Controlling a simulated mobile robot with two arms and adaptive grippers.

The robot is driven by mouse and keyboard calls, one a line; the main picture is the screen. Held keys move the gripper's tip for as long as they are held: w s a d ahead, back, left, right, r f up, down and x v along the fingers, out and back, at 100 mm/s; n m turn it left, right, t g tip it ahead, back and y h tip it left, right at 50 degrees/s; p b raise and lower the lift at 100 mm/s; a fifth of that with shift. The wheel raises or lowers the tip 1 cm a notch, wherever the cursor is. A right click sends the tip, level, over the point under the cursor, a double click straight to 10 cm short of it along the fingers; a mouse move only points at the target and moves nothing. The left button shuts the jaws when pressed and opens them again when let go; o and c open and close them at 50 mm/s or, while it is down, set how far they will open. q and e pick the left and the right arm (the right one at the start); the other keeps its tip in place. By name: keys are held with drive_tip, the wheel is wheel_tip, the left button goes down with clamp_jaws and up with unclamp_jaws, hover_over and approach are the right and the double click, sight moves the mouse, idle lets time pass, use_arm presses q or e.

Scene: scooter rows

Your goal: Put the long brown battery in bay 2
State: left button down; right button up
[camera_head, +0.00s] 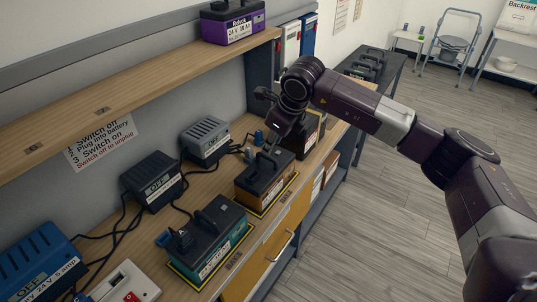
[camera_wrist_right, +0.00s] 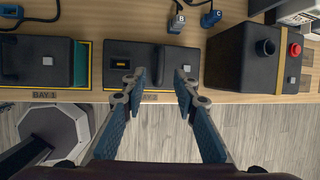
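The long brown battery (camera_head: 262,186) stands upright on the yellow-edged bay 2 (camera_head: 293,184) of the wooden bench. Its dark top (camera_wrist_right: 122,65) fills much of the right wrist view. My right gripper (camera_wrist_right: 160,78) is over the front part of the battery, its two fingers apart with the dark top between them. I cannot tell whether they touch it. My left gripper is in neither view.
A teal battery (camera_head: 208,243) stands in bay 1, left of the brown one. Chargers (camera_head: 152,182) with cables line the wall. Blue-ended plugs (camera_wrist_right: 177,22) lie behind bay 2. A dark box with a red button (camera_wrist_right: 244,62) stands close on the right. A shelf (camera_head: 150,78) overhangs the bench.

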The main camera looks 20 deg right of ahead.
drive_tip(key=shift+b+v, duration=0.4)
drive_tip(key=shift+v, duration=1.8)
